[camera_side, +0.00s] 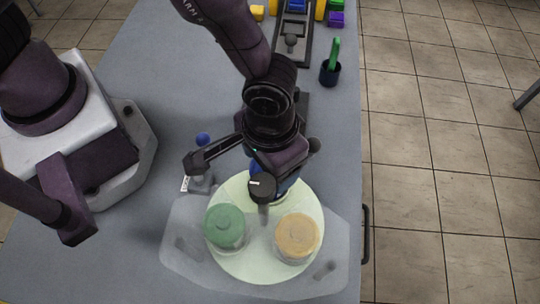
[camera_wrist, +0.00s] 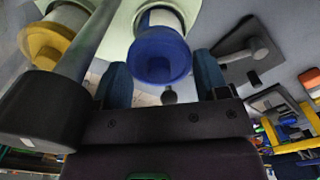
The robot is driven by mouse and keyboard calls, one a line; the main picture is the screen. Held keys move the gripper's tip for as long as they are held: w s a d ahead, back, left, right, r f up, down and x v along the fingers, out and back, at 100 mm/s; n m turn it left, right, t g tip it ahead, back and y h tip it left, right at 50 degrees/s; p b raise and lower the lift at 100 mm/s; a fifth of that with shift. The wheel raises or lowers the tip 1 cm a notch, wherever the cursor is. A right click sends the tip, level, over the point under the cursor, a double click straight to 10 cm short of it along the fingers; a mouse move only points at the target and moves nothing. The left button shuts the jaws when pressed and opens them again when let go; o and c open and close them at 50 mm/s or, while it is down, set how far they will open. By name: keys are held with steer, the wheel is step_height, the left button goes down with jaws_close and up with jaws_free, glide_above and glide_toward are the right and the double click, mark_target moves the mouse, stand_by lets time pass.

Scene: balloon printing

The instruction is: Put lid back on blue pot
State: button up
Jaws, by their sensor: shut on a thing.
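My gripper (camera_wrist: 162,76) is shut on the blue lid (camera_wrist: 160,55), which sits between its two fingers in the wrist view. A pale jar body with some blue in it, the blue pot (camera_wrist: 160,18), shows directly beyond the lid; I cannot tell whether the lid is seated on it or just apart. In the side view my gripper (camera_side: 272,160) is over the far edge of the round pale green plate (camera_side: 263,262). Only a little blue (camera_side: 287,184) shows beneath it there, and the fingertips are mostly hidden.
A green-lidded pot (camera_side: 224,226) and an orange-yellow-lidded pot (camera_side: 297,236) stand on the plate, nearer the camera. A blue-knobbed lever (camera_side: 203,139) is at left of my gripper. A dark cup with a green item (camera_side: 330,72) and a toy-like rack (camera_side: 291,40) lie behind.

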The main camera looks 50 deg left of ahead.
stand_by(0.4)
steer(key=o, duration=1)
steer(key=shift+c, duration=0.2)
steer(key=shift+o, duration=0.3)
steer(key=shift+r, duration=0.1)
steer(key=shift+r, duration=3.45)
jaws_close()
steer(key=shift+f, duration=0.15)
